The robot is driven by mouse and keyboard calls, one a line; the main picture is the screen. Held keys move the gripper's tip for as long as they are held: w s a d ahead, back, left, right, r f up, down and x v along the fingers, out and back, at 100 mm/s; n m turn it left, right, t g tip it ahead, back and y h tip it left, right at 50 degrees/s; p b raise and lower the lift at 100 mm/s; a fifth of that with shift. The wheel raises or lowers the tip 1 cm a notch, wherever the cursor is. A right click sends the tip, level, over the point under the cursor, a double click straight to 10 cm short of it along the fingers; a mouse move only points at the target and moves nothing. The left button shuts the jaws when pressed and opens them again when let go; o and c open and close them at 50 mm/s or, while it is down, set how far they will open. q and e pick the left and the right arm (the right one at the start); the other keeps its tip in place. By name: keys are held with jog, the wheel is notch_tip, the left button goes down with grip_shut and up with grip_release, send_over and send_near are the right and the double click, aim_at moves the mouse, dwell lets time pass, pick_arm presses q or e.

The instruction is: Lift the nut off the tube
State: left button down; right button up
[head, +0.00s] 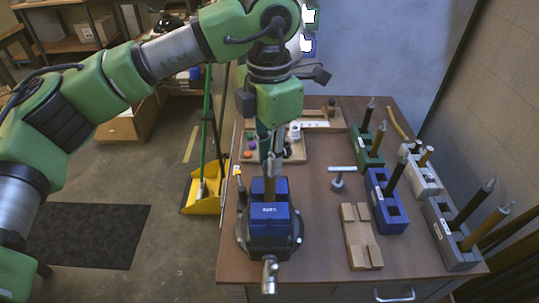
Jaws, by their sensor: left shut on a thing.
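A blue vise (269,222) stands near the front left of the wooden table, on a dark round base. A thin brownish tube (270,190) stands upright between its jaws. My left gripper (273,172) points straight down over the vise and is shut at the upper end of the tube. The nut is hidden between the fingers or too small to make out. I cannot tell whether it is still around the tube or clear of it. My right gripper is not in view.
A wooden tray (295,152) with small coloured parts is behind the vise. A grey T-shaped tool (340,178) and a wooden block (357,237) lie to the right. Blue (391,218) and grey (450,235) holders with upright rods stand farther right. A yellow dustpan (203,192) is left of the table.

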pick_arm(q)
jog(key=shift+r+p, duration=0.35)
jog(key=shift+r, duration=0.5)
jog(key=shift+r+p, duration=0.65)
jog(key=shift+r, duration=0.75)
jog(key=shift+r, duration=0.1)
jog(key=shift+r+p, duration=1.15)
jog(key=shift+r, duration=0.8)
